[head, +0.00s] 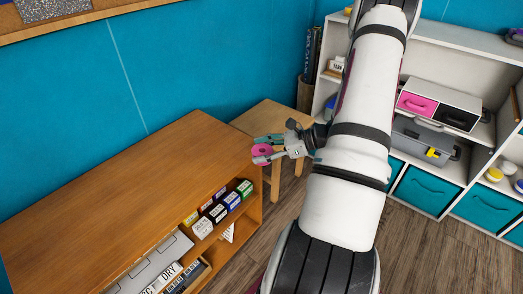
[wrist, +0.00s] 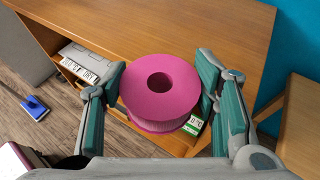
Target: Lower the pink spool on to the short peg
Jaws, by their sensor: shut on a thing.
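The pink spool (wrist: 143,97) is a thick pink roll with a round hole through its middle. In the wrist view it sits between the two green-padded fingers of my gripper (wrist: 160,100), which is shut on it. Its flat top faces the wrist camera. In the head view the pink spool (head: 261,151) is small, at the tips of my gripper (head: 268,150), by the right end of the long wooden cabinet. I cannot tell its exact height above the cabinet. I see no short peg in either view; something may be hidden behind the spool or my gripper.
The long wooden cabinet (head: 110,190) has a bare top and shelves holding several small labelled boxes (head: 217,207). A small wooden table (head: 269,117) stands beyond its right end. A white shelf unit with teal bins (head: 419,187) is at the right. A blue object (wrist: 35,107) lies on the floor.

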